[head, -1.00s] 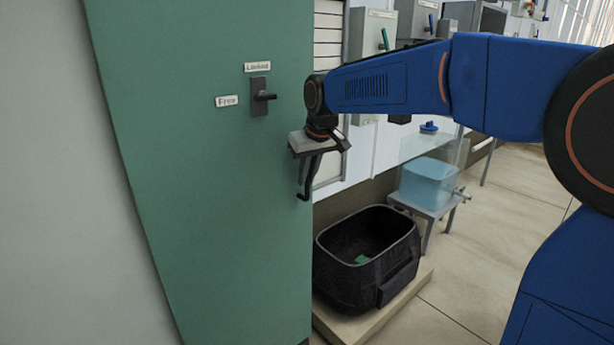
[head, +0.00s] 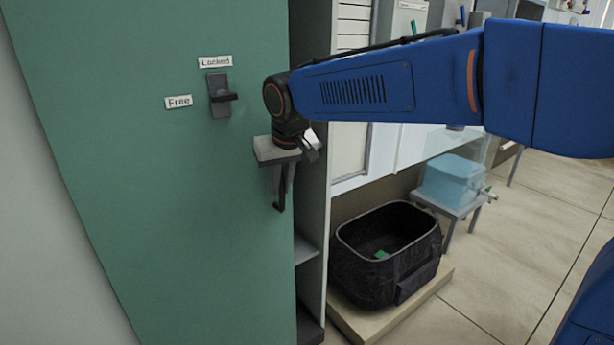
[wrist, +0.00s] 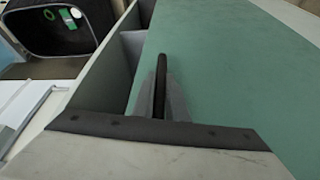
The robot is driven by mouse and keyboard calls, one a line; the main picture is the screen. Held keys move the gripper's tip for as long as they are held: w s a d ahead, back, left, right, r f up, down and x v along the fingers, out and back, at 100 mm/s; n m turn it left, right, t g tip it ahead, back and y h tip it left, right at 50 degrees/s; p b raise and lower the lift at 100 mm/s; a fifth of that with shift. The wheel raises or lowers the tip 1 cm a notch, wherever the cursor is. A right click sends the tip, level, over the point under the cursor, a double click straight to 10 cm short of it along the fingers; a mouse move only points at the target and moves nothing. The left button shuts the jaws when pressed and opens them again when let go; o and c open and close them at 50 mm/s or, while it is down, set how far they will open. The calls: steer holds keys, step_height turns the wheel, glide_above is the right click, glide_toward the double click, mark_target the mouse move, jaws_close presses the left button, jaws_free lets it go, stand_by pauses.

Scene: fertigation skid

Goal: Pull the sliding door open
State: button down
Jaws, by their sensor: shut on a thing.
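The green sliding door (head: 150,190) fills the left of the head view, and its face also shows in the wrist view (wrist: 235,80). Its right edge stands clear of the cabinet's right side, leaving a narrow gap with shelves (head: 306,248). My gripper (head: 281,190) is at the door's right edge, pointing down. In the wrist view its fingers (wrist: 160,100) are shut on the dark bar handle (wrist: 162,72). The handle's lower end (head: 279,206) shows below the fingers.
A black open bin (head: 388,255) with a green item inside stands on a low pale platform (head: 400,305) right of the cabinet. A blue tank (head: 452,180) sits on a small stand behind it. The tiled floor (head: 500,265) at right is clear.

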steer(key=s+a, duration=0.4)
steer(key=a, duration=0.2)
steer(key=s+a, duration=0.4)
steer(key=a, duration=0.1)
steer(key=s+a, duration=0.4)
steer(key=a, duration=0.2)
steer(key=shift+a, duration=0.35)
steer(key=c, duration=1.8)
jaws_free()
steer(key=shift+o, duration=0.2)
steer(key=v, duration=1.7)
steer(key=shift+s+r, duration=0.15)
